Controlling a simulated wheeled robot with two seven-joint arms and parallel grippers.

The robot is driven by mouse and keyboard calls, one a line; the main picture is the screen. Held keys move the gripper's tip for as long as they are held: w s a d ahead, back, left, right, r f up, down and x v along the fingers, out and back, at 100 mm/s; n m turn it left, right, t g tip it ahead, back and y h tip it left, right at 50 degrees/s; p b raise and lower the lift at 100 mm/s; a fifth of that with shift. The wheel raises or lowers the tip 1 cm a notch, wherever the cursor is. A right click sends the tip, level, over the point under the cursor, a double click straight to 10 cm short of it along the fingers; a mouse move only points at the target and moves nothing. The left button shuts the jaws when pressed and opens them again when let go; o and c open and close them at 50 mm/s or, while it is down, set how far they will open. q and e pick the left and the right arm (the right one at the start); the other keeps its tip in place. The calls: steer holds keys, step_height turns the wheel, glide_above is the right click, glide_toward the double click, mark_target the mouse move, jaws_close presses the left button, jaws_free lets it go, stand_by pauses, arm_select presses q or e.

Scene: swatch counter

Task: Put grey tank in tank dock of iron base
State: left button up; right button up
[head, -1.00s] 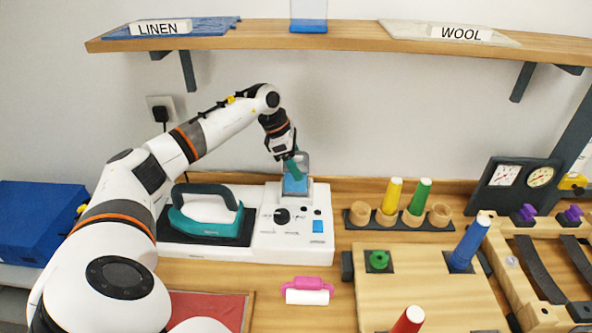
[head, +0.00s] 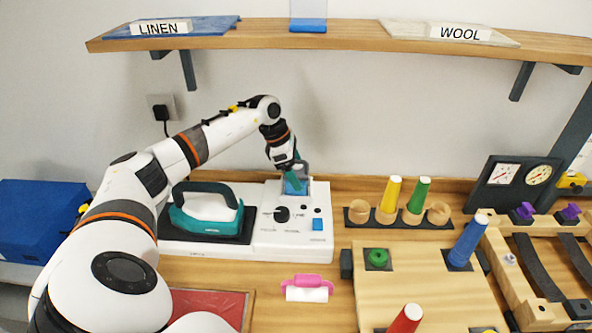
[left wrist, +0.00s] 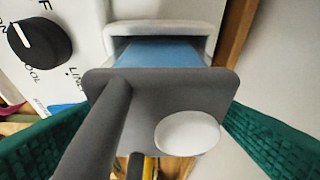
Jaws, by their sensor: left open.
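The grey tank (left wrist: 150,95) has a grey top plate with a handle bar, a white round cap and a blue lower part. It sits low in the white-rimmed tank dock (left wrist: 165,28) at the right end of the white iron base (head: 262,252); in the head view the tank (head: 304,169) is partly hidden by my gripper. My left gripper (head: 294,182) is open, with its teal fingers on either side of the tank. I cannot tell whether they touch it. My right gripper is not in view.
A teal iron (head: 207,211) rests on the base, left of the dock. A shelf (head: 345,37) with LINEN and WOOL signs runs above. Cones in a wooden rack (head: 365,219), a pink-handled roller (head: 307,283) and a wooden board (head: 415,282) stand to the right and front.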

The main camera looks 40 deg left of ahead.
arm_select(q)
steer(key=shift+a+r, duration=0.15)
steer(key=shift+r, duration=0.3)
steer(key=b+v, duration=0.2)
steer(key=v, duration=0.9)
steer(key=shift+r, duration=0.1)
steer(key=shift+s, duration=0.1)
